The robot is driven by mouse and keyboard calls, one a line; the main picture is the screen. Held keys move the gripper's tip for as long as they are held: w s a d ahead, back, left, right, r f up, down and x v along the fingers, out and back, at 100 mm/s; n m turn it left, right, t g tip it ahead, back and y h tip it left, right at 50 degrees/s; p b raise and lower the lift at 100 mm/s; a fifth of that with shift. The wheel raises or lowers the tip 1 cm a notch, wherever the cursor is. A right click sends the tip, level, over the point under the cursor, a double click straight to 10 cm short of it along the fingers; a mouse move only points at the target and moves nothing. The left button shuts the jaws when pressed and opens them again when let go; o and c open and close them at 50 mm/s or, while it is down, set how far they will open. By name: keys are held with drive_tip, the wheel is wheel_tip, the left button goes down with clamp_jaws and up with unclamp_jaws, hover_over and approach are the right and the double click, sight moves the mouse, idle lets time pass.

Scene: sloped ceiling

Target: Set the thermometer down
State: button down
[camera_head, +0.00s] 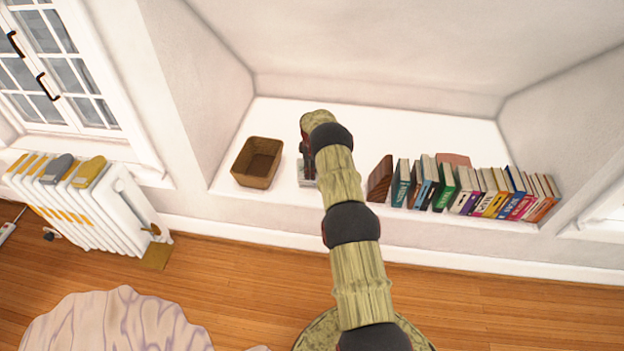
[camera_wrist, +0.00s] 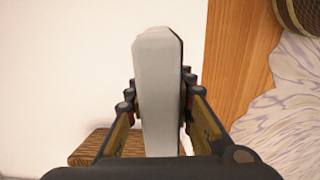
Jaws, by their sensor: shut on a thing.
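The thermometer (camera_wrist: 157,75) appears in the wrist view as a pale grey-white, slim block standing lengthwise between the fingers. My gripper (camera_wrist: 158,92) is shut on it, with one finger pressed on each side. In the head view my arm reaches over the white ledge (camera_head: 346,122), and its end hides most of the gripper. A small pale and greyish thing (camera_head: 307,172) shows just below the arm's end there; I cannot tell whether it is the held thermometer or something on the ledge.
On the ledge, a brown basket (camera_head: 243,172) stands left of my arm. A wooden bookend (camera_head: 379,180) and a row of books (camera_head: 470,190) stand to the right. A white radiator (camera_head: 95,205) and a rug (camera_head: 110,322) are at left.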

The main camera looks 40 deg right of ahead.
drive_tip(key=shift+s+d+f+b, duration=0.1)
drive_tip(key=shift+f+b, duration=0.35)
drive_tip(key=shift+f, duration=0.5)
drive_tip(key=shift+s+d+f+b, duration=0.1)
drive_tip(key=shift+f+b, duration=0.35)
drive_tip(key=shift+f, duration=0.45)
drive_tip(key=shift+w, duration=0.1)
drive_tip(key=shift+f, duration=0.2)
drive_tip(key=c, duration=1.7)
unclamp_jaws()
drive_tip(key=shift+o, duration=0.8)
drive_tip(key=shift+r, duration=0.1)
